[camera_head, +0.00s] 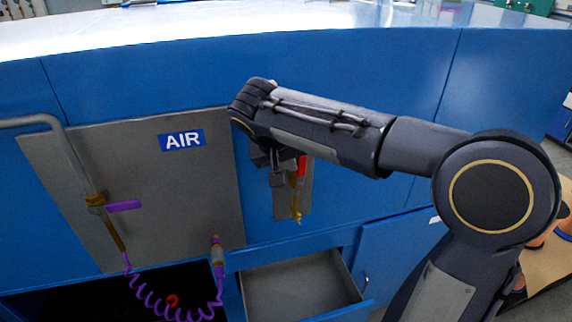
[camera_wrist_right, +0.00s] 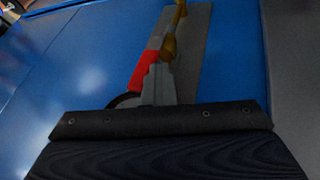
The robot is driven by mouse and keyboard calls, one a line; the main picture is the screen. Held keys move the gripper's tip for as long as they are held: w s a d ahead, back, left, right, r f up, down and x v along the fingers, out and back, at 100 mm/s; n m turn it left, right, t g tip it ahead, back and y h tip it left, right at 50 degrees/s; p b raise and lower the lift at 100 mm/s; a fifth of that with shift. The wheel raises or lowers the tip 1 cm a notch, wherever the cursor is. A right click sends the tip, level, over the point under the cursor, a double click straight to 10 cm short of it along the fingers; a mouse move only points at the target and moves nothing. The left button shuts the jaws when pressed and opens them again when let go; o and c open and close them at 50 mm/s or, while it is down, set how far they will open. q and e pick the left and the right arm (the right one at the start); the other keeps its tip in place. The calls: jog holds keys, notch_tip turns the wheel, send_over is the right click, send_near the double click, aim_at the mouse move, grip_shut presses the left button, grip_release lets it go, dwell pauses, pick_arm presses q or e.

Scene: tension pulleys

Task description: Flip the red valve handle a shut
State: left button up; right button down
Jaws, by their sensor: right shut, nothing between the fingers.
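The red valve handle (camera_head: 302,167) is on a brass valve (camera_head: 296,205) mounted on a narrow grey plate (camera_head: 308,190) on the blue cabinet front. In the head view the handle points upward, roughly in line with the valve. My right gripper (camera_head: 279,180) hangs just left of it, partly hidden by its own wrist. In the right wrist view the red handle (camera_wrist_right: 146,68) lies along the left side of the shut grey fingers (camera_wrist_right: 160,78), with brass (camera_wrist_right: 173,35) beyond the tips. The fingers hold nothing; I cannot tell whether they touch the handle. My left gripper is out of view.
A grey AIR panel (camera_head: 70,160) at left carries a pipe and valve with a purple handle (camera_head: 124,206). A purple coiled hose (camera_head: 150,303) hangs below. An open grey drawer (camera_head: 300,285) juts out under the red-handled valve.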

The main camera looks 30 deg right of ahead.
aim_at(305, 163)
jog(key=shift+d, duration=0.2)
jog(key=d+y, duration=0.1)
jog(key=y, duration=0.1)
jog(key=s+d+m+y+b, duration=0.1)
jog(key=d+y, duration=0.1)
jog(key=shift+d+r+t, duration=0.1)
jog(key=shift+r+t, duration=0.1)
jog(key=shift+t, duration=0.2)
jog(key=s+d+f+m+t+y+b, duration=0.1)
jog(key=d+f+y+b, duration=0.4)
jog(key=y, duration=0.5)
jog(key=shift+s+d+m+t+b, duration=0.25)
jog(key=shift+d+m+t+b, duration=0.5)
jog(key=shift+t+b, duration=0.4)
jog(key=shift+d+f, duration=0.1)
jog(key=w+a+r+p+v, duration=0.1)
jog(key=r+p+v, duration=0.1)
jog(key=v, duration=1)
jog(key=shift+r+p, duration=0.25)
jog(key=shift+p, duration=0.05)
